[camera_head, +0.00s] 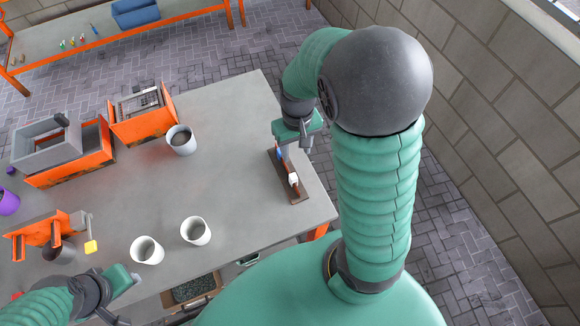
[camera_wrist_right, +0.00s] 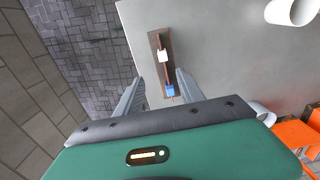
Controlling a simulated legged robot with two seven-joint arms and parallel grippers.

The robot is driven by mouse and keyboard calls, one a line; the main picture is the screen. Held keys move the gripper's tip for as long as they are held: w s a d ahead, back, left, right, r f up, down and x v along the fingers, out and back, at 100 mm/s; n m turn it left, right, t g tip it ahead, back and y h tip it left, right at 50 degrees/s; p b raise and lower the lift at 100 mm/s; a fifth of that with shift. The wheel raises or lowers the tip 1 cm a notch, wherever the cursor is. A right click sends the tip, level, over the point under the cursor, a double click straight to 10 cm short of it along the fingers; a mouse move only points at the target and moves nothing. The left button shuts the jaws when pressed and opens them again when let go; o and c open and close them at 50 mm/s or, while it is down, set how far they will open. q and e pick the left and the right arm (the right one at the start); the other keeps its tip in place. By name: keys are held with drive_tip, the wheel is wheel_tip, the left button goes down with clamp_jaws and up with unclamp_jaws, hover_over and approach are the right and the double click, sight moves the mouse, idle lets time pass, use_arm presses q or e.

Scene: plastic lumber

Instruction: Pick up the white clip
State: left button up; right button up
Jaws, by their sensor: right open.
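The white clip (camera_head: 293,179) sits on a narrow brown rack (camera_head: 299,198) near the right edge of the grey table. It also shows in the right wrist view (camera_wrist_right: 163,55), on the rack's rod. A blue clip (camera_head: 281,154) is on the same rack and also shows in the wrist view (camera_wrist_right: 170,90). My right gripper (camera_wrist_right: 159,76) is open and empty above the rack. Its fingers spread either side of the rack around the blue clip's end, with the white clip beyond the fingertips. My left gripper (camera_head: 125,298) is at the lower left, its jaw opening unclear.
Two white cups (camera_head: 195,231) (camera_head: 146,250) stand near the table's front. A grey cup (camera_head: 181,139) stands near orange and grey machines (camera_head: 65,155) at the left. A purple cup (camera_head: 8,202) is at the far left. The table between the cups and rack is clear.

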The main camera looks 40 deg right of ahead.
hover_over(294, 176)
drive_tip(key=s, duration=0.1)
wheel_tip(294, 176, down, 6)
drive_tip(key=f, duration=0.2)
drive_tip(key=w+f, duration=0.1)
drive_tip(key=f, duration=0.1)
drive_tip(key=shift+a+f+b, duration=0.1)
drive_tip(key=shift+f+b, duration=0.25)
drive_tip(key=shift+b, duration=0.05)
drive_tip(key=f, duration=0.5)
drive_tip(key=shift+s+d, duration=0.1)
drive_tip(key=shift+d, duration=0.15)
drive_tip(key=shift+a+f, duration=0.1)
drive_tip(key=shift+a, duration=0.05)
drive_tip(key=shift+w+a, duration=0.25)
drive_tip(key=shift+c, duration=0.2)
drive_tip(key=c, duration=0.5)
use_arm(q)
drive_tip(key=shift+s+a+f, duration=0.15)
drive_tip(key=shift+s+a, duration=0.3)
drive_tip(key=shift+s, duration=0.1)
use_arm(e)
drive_tip(key=shift+s+d, duration=0.15)
drive_tip(key=shift+d, duration=0.1)
clamp_jaws()
